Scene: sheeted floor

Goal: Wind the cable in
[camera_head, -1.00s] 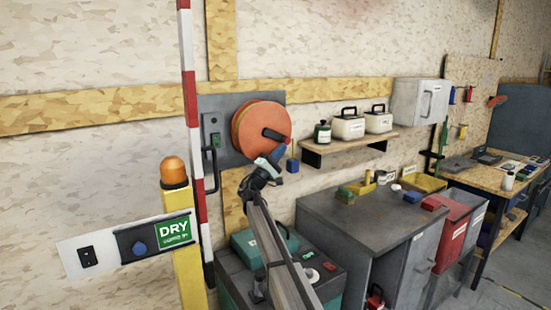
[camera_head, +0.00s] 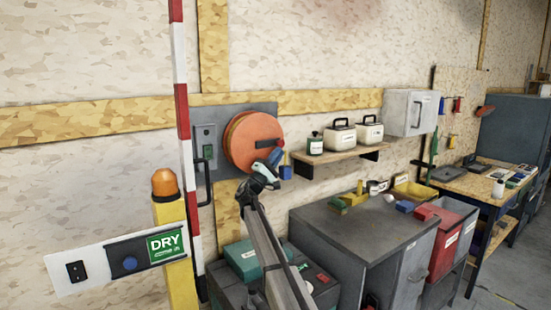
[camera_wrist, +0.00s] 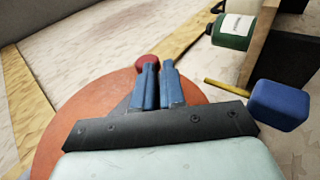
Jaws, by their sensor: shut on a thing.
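The orange cable reel (camera_head: 243,139) is mounted on a grey wall plate, with a dark crank (camera_head: 268,143) across its face. The crank's red knob (camera_wrist: 148,62) shows at my fingertips in the wrist view. My gripper (camera_head: 275,156) is at the reel's lower right edge; its blue fingers (camera_wrist: 158,84) are shut on the crank knob, partly hiding it. A blue block (camera_wrist: 283,105) hangs to the right of the reel, with a short yellow piece of cable (camera_wrist: 227,88) beside it. The block also shows in the head view (camera_head: 286,172).
A shelf (camera_head: 345,155) with a green bottle (camera_head: 314,145) and white boxes is right of the reel. A red-and-white pole (camera_head: 183,110) and a yellow post (camera_head: 172,235) stand left. Grey cabinets (camera_head: 350,235) and a teal case (camera_head: 250,262) lie below.

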